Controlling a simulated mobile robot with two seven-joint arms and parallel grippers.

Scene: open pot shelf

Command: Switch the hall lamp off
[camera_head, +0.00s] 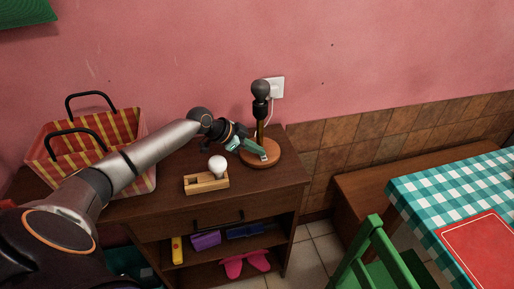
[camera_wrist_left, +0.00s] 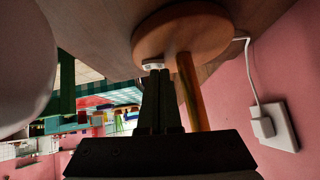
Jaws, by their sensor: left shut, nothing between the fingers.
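The hall lamp (camera_head: 261,108) stands upright on the wooden cabinet, with a dark grey bulb, a black socket, a thin post and a round wooden base (camera_head: 270,161). The bulb shows no glow. In the left wrist view the base (camera_wrist_left: 205,35) and post (camera_wrist_left: 190,95) are close, and a small white switch (camera_wrist_left: 152,65) sits on the base. My left gripper (camera_head: 262,154) is shut and empty, reaching over the base beside the post. Its fingertips (camera_wrist_left: 157,72) are at the switch; I cannot tell if they press it. My right gripper is not in view.
A white bulb (camera_head: 217,163) sits in a wooden holder (camera_head: 207,186) left of the lamp. A red-yellow checked basket (camera_head: 140,130) stands further left. The lamp's cord runs to a wall socket (camera_head: 276,87). A checked table (camera_head: 430,190) and green chair (camera_head: 375,250) are right.

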